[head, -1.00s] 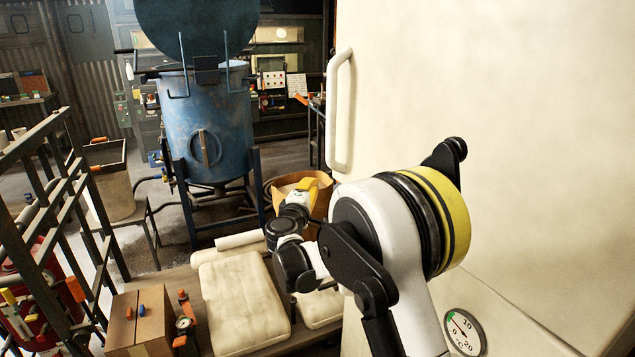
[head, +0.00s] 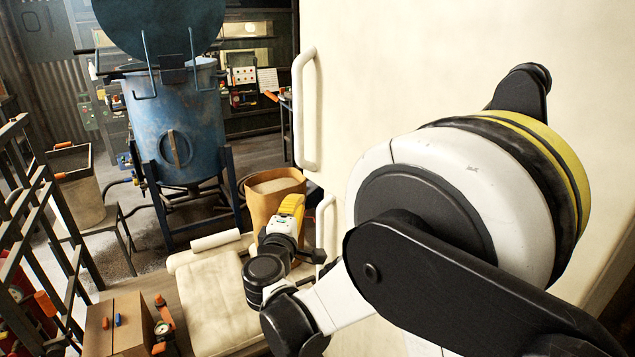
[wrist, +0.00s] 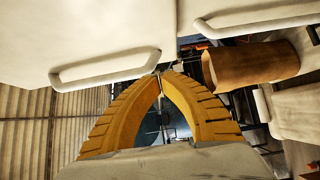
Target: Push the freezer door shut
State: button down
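The cream freezer door (head: 440,60) fills the right of the head view, with a long upright handle (head: 305,110) near its left edge. A second, lower handle (head: 327,235) shows below, on another cream panel. In the wrist view the panel with the long handle (wrist: 105,68) reaches further out than the panel with the other handle (wrist: 265,18), and a dark gap lies between them. My gripper (head: 292,203) has yellow fingers; in the wrist view its tips (wrist: 161,73) meet with nothing between them. They look close to the long handle's end; I cannot tell whether they touch.
A brown open container (head: 262,205) stands behind my gripper. A pale sack (head: 215,300) and a cardboard box (head: 115,325) lie on the low platform. A blue blast pot (head: 180,120) stands behind, and a dark metal rail (head: 25,200) runs at the left.

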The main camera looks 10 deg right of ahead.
jog(key=b, duration=0.3)
send_near(322, 174)
jog(key=w+a, duration=0.1)
jog(key=w, duration=0.3)
jog(key=shift+w+d+f+b, duration=0.15)
jog(key=shift+w+d+b, duration=0.2)
jog(key=shift+w+d, duration=0.65)
jog(key=shift+d, duration=0.75)
jog(key=w+d, duration=0.1)
jog(key=d, duration=0.1)
jog(key=w+d+m+h, duration=0.1)
jog(key=d, duration=0.1)
jog(key=w+d+g+h, duration=0.1)
jog(key=d, duration=0.1)
jog(key=shift+d, duration=0.3)
jog(key=shift+s+a, duration=0.1)
jog(key=shift+a, duration=0.05)
